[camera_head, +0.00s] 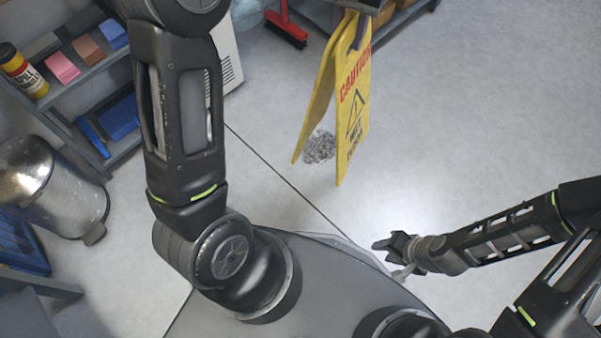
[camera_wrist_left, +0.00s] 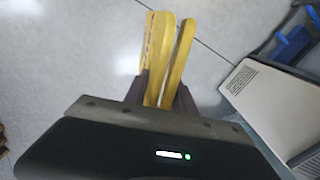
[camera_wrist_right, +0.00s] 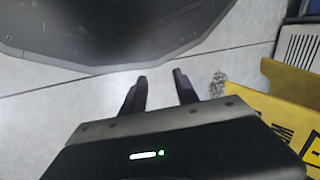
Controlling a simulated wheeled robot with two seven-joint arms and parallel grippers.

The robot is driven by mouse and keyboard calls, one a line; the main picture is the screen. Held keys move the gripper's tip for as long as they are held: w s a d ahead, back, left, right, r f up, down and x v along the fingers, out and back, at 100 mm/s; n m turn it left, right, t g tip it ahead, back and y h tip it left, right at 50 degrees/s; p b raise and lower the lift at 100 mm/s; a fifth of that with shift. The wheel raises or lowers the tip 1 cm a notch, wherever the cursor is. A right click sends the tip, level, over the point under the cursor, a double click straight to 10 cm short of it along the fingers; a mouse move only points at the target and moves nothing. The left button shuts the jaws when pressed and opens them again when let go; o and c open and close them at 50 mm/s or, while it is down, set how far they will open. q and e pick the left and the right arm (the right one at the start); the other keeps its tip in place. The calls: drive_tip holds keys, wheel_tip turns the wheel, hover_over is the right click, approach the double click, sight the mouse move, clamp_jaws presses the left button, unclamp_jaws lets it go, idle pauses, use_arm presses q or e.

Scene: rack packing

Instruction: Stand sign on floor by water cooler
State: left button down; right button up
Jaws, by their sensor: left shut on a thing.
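The yellow caution sign (camera_head: 354,110) hangs upright below my left gripper (camera_head: 358,30), with its two panels spread a little. My left gripper is shut on the sign's top edge; the left wrist view shows the yellow panels (camera_wrist_left: 157,45) between its fingers (camera_wrist_left: 160,90). Whether the sign's feet touch the floor is unclear. The white vented cabinet, seemingly the water cooler (camera_head: 227,55), stands left of the sign, partly hidden by my left arm. It also shows in the left wrist view (camera_wrist_left: 268,105). My right gripper (camera_wrist_right: 161,85) is open and empty, low at the right.
A grey speckled patch (camera_head: 319,148) lies on the floor by the sign. A red broom head (camera_head: 286,29) is beyond it. A shelf (camera_head: 88,62) with coloured items and a metal bin (camera_head: 60,185) stand at the left. The floor (camera_head: 480,110) at the right is clear.

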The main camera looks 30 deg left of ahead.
use_arm(q)
drive_tip(key=shift+s+d, duration=0.2)
drive_tip(key=shift+s, duration=0.1)
use_arm(e)
drive_tip(key=shift+s+d, duration=0.2)
drive_tip(key=shift+s, duration=0.05)
